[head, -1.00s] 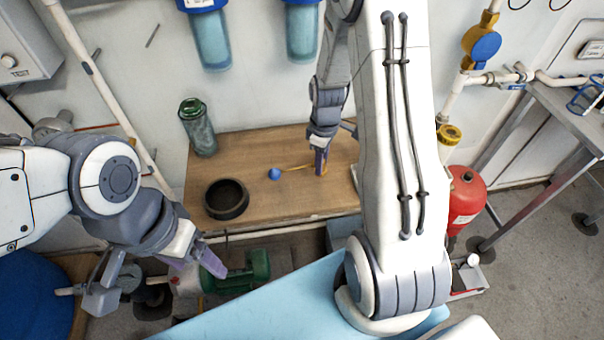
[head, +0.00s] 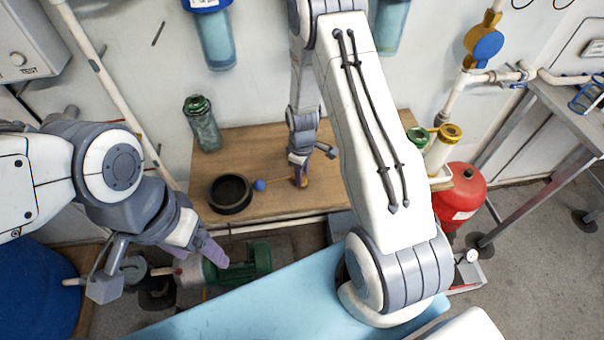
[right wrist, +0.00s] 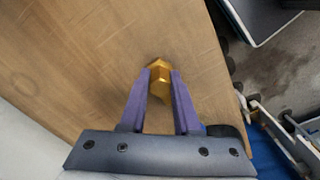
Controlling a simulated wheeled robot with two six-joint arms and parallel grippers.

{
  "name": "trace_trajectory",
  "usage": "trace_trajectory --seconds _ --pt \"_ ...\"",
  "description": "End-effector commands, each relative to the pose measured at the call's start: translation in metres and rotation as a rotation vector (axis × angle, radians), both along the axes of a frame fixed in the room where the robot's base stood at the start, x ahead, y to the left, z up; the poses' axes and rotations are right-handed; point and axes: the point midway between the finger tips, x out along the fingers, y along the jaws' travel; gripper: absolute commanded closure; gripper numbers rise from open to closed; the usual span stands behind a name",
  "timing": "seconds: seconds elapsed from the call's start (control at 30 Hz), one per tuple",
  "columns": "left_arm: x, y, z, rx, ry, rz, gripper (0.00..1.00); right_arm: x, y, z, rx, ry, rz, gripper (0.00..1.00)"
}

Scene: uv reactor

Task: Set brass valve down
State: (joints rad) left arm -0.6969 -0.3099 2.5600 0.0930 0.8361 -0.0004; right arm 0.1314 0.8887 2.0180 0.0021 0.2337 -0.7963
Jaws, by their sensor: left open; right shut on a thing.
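The brass valve (right wrist: 160,80) is between the purple fingers of my right gripper (right wrist: 161,84), which is shut on it above the wooden table (right wrist: 80,60). In the head view a bit of brass (head: 304,183) shows beside the tips of my right gripper (head: 299,181). A thin yellow rod with a blue ball (head: 259,185) reaches left from there and appears joined to the valve. I cannot tell whether the valve touches the wood. My left gripper (head: 213,252) is open and empty, low in front of the table near a green pump (head: 258,260).
A black ring-shaped bowl (head: 231,194) stands just left of the blue ball. A green-capped bottle (head: 202,125) stands at the table's back left. To the right are a yellow-topped canister (head: 445,150) and a red tank (head: 458,192). Wood between bottle and gripper is clear.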

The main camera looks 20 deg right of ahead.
Motion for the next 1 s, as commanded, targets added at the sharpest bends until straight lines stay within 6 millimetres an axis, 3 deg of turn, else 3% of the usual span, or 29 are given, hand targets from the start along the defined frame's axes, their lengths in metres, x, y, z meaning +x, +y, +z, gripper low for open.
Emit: trace_trajectory --seconds 0.1,0.13,0.2,0.67,1.0 --pt "0.0 0.0 -0.003 0.0 0.0 0.0 0.25 0.0 0.0 -0.004 0.0 0.0 0.0 1.0" --pt "0.0 0.0 -0.003 0.0 0.0 0.0 0.25 0.0 0.0 -0.004 0.0 0.0 0.0 0.66" --pt "0.0 0.0 -0.002 0.0 0.0 0.0 0.25 0.0 0.0 -0.003 0.0 0.0 0.0 0.4" --pt "0.0 0.0 -0.002 0.0 0.0 0.0 0.25 0.001 0.0 0.007 0.0 -0.003 0.0 0.4" --pt "0.0 0.0 -0.014 0.0 0.0 0.0 0.25 0.001 0.0 0.074 -0.001 -0.006 0.0 0.4"
